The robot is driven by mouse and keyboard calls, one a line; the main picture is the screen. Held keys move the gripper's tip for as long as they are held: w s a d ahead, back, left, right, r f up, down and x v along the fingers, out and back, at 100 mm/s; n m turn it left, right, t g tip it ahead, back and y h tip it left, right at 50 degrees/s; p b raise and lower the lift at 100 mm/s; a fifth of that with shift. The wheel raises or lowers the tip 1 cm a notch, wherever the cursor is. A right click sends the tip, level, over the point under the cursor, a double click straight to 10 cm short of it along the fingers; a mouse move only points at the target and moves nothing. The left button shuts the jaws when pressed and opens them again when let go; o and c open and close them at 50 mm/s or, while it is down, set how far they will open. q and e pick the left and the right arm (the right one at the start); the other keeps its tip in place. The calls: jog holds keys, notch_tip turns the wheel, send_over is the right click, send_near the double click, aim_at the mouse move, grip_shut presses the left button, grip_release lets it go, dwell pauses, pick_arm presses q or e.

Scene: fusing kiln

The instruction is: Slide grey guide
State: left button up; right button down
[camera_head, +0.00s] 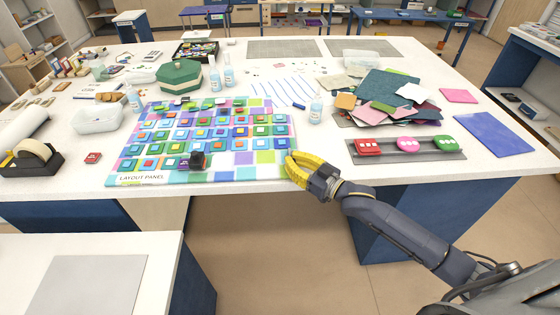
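A grey strip-like tray (442,156) lies near the front right of the table, with red, pink and green pieces on it. A small dark grey block (197,160) stands on the lower middle of the colourful layout panel (143,179). I cannot tell which of these two is the grey guide. My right gripper (292,167), with yellow fingers, is at the panel's lower right corner near the table's front edge. It is apart from both the tray and the block. I see nothing held in it, but its finger gap is unclear. My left gripper is out of view.
Coloured sheets (388,86) are piled behind the grey tray, and a blue sheet (494,133) lies to its right. A clear bottle (316,108) stands behind the panel's right side. A tape dispenser (32,158) sits at the far left. Bare tabletop lies between panel and tray.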

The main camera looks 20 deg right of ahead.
jog(key=shift+s+d+f, duration=0.15)
jog(key=shift+s+d, duration=0.1)
jog(key=shift+d, duration=0.5)
jog(key=c, duration=1.3)
grip_release()
jog(key=v, duration=1.2)
